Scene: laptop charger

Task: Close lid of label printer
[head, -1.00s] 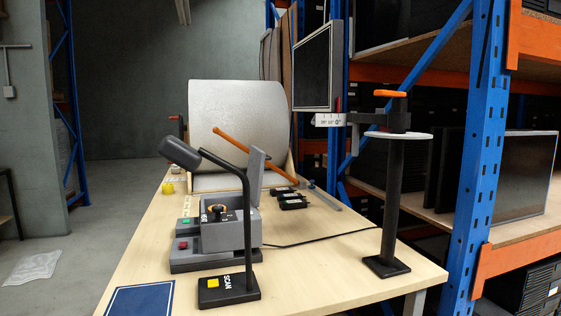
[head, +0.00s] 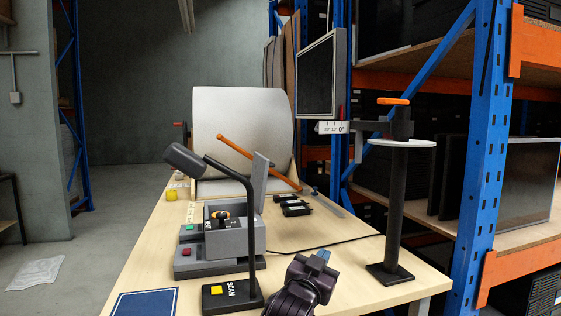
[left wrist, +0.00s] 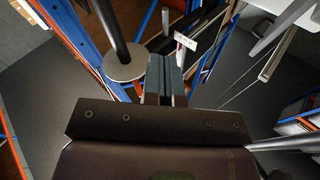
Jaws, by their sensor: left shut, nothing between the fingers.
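The label printer (head: 215,246) is a grey box on the wooden table, with a green and a red button on its left side. Its lid (head: 260,181) stands open and upright at the printer's right rear. A roll with a yellow core shows inside the printer. My left gripper (head: 322,256) is at the bottom of the head view, to the right of the printer and apart from it. It is shut and empty. Its fingers also show in the left wrist view (left wrist: 165,80), with no printer visible there. My right gripper is not in view.
A black scanner stand (head: 232,293) stands in front of the printer, its arm crossing the view of it. A black post with a round white plate (head: 404,143) is at the right. Black chargers (head: 293,205) and a large roll (head: 242,130) lie behind.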

